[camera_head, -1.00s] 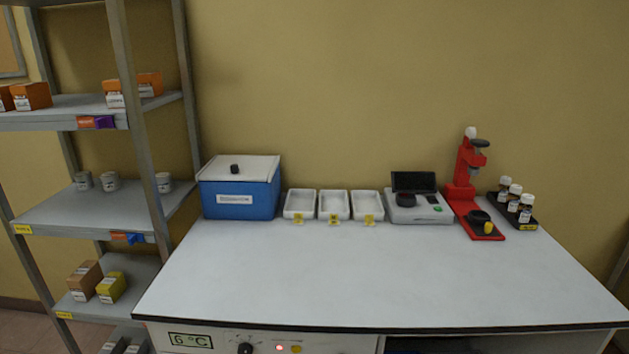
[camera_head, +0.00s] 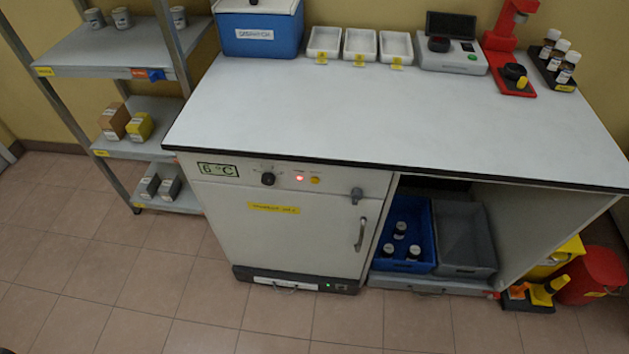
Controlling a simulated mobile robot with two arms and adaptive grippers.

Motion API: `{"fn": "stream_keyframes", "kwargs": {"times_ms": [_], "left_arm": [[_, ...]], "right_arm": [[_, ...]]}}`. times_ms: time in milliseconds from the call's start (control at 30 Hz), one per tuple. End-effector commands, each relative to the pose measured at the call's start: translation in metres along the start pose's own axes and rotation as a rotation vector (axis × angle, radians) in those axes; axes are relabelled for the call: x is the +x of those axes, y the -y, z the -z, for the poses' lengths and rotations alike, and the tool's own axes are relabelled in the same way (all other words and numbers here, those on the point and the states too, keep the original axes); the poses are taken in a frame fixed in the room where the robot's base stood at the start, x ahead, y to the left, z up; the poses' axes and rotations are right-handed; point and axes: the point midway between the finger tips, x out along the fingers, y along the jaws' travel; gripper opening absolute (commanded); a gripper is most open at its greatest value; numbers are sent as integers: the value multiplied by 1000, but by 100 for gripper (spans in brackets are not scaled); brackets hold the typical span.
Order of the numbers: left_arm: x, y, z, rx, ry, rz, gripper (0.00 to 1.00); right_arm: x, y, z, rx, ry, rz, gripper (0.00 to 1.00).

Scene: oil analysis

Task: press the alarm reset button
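A white cabinet (camera_head: 300,235) stands under the left part of the bench. Its upper panel carries a green display (camera_head: 218,169) reading 6 °C, a black knob (camera_head: 268,179), a lit red lamp (camera_head: 299,178) and a small yellow-orange button (camera_head: 315,181) right of the lamp. The lettering by the lamp and button is too small to read. The cabinet door is shut, with a handle (camera_head: 361,234) at its right side and a dark latch-like part (camera_head: 357,195) above it. Neither of my grippers is in view.
The bench top (camera_head: 400,120) is bare in front. A blue box (camera_head: 259,30), white trays (camera_head: 361,45) and a red device (camera_head: 507,50) stand along its back. Open bins (camera_head: 463,237) sit below right. A shelf rack (camera_head: 120,50) stands left. Tiled floor (camera_head: 180,290) in front is clear.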

Motion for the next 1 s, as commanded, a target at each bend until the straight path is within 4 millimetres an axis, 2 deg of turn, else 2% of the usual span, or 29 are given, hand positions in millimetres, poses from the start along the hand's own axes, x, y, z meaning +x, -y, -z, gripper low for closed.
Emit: {"fn": "stream_keyframes", "kwargs": {"times_ms": [67,333,1000], "left_arm": [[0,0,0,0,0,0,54],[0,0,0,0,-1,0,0],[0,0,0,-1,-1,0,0]], "right_arm": [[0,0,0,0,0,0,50],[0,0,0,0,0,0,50],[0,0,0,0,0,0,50]]}}
